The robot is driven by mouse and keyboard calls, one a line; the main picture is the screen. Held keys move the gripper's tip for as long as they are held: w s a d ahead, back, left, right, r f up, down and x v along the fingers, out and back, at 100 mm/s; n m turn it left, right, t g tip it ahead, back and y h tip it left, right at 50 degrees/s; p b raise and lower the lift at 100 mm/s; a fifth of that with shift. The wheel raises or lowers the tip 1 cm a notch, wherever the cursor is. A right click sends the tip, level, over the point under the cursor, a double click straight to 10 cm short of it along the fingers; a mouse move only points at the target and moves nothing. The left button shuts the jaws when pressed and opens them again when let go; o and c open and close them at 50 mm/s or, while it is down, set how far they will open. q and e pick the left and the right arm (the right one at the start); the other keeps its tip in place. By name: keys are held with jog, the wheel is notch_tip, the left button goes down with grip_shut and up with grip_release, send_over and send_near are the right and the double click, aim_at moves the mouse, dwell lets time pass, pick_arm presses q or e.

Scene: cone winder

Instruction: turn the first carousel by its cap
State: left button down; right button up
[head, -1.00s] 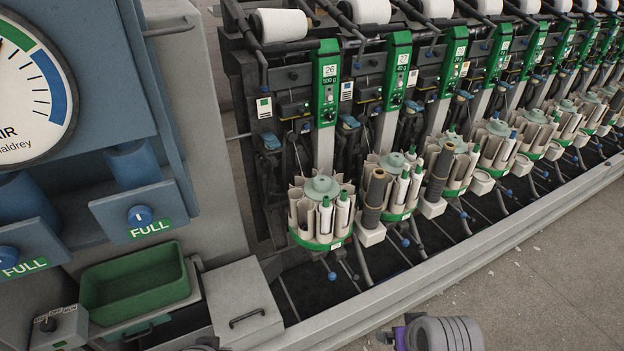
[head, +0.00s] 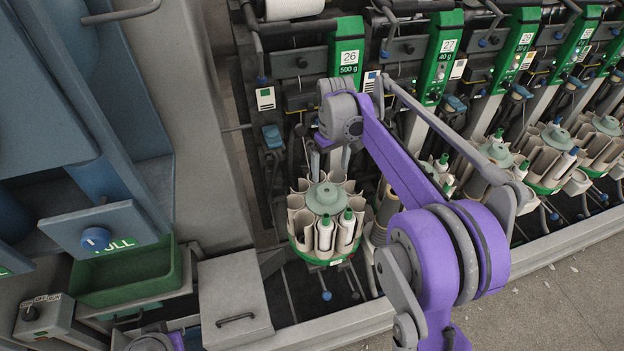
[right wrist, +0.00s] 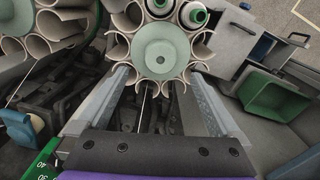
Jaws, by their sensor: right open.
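The first carousel (head: 297,236) stands below the green panel marked 26. My right gripper (head: 331,172) is open and empty, just behind and above the cap in the head view. In the right wrist view its two fingers (right wrist: 158,76) are spread, with the cap ahead between their tips; contact cannot be told. My left gripper is not in view.
A second carousel (head: 496,152) stands to the right, partly behind my right arm. A green bin (head: 125,275) and a grey box (head: 233,300) are at the left front. The green panel 26 (head: 346,50) rises behind the gripper. Open floor (head: 570,290) lies at right.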

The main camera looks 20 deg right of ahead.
aim_at(327, 191)
jog(key=shift+w+a+f, duration=0.1)
jog(key=shift+w+f, duration=0.2)
notch_tip(327, 191, down, 10)
jog(key=shift+s+f, duration=0.1)
dwell(0.3)
grip_shut()
dwell(0.4)
